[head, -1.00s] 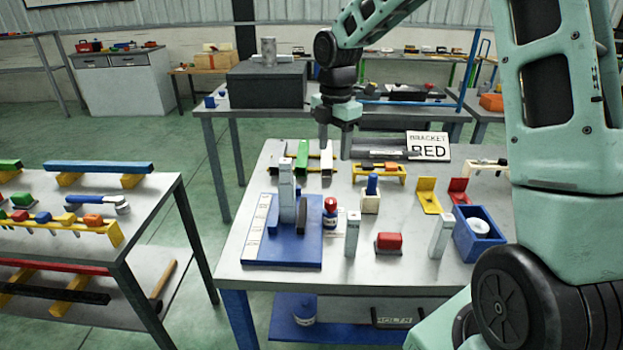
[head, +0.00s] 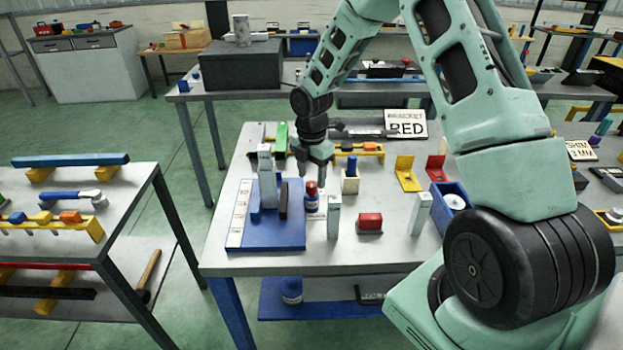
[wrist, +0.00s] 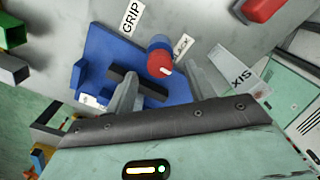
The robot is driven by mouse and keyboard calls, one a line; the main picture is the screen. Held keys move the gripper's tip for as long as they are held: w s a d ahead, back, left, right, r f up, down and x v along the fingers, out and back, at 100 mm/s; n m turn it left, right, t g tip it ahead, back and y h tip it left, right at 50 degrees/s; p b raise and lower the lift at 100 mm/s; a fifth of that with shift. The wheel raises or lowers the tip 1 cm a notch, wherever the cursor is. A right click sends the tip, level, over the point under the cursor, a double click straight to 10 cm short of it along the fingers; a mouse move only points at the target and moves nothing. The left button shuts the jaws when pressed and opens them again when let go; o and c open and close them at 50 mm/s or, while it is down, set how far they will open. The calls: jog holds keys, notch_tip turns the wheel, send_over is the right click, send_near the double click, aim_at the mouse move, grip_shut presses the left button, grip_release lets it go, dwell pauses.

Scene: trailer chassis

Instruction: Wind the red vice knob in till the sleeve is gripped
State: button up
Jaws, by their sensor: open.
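The red vice knob (head: 311,188), with a blue body under it, stands at the right edge of the blue vice board (head: 275,237). The wrist view shows the knob (wrist: 160,64) with a white mark, beside a SLACK label (wrist: 182,48) and a GRIP label (wrist: 132,18). A grey upright piece (head: 266,172), apparently the sleeve, stands on the board beside a dark jaw bar (head: 283,201). I cannot tell if the bar touches it. My gripper (head: 313,175) is open, pointing down above the knob. In the wrist view the fingers (wrist: 160,74) appear either side of it; contact is unclear.
Two grey upright blocks (head: 334,217) (head: 420,214), a red block (head: 369,222) and a blue bin (head: 450,196) stand to the right. A blue-topped piece (head: 350,178) and a yellow rack (head: 366,149) lie behind.

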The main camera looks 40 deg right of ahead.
aim_at(312, 189)
jog(key=shift+f, duration=1.45)
jog(key=shift+c, duration=0.3)
jog(key=c, duration=0.9)
